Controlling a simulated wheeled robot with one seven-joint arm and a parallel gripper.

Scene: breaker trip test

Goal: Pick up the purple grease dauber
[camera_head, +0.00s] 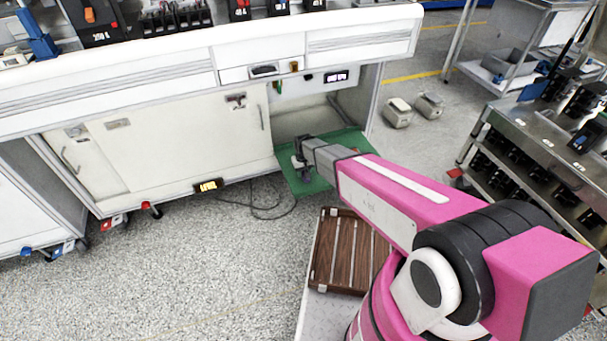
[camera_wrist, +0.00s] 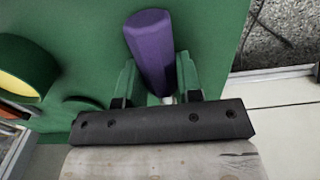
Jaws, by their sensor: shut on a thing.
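The purple grease dauber (camera_wrist: 151,50) shows in the wrist view as a faceted purple handle with a short pale metal part at its lower end. My gripper (camera_wrist: 157,78) has one finger on each side of it and is shut on it. The dauber lies over a green surface (camera_wrist: 90,25); I cannot tell whether it still touches that surface. In the head view my gripper (camera_head: 301,160) is over the green mat (camera_head: 305,183) in the open bay of the white bench, and the dauber cannot be made out there.
A round green thing with a yellow face (camera_wrist: 20,65) lies left of the dauber. The white bench (camera_head: 170,150) stands around the bay, with its top above my gripper. A brown slatted tray (camera_head: 345,250) is nearer to me. A metal rack (camera_head: 535,150) stands at right.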

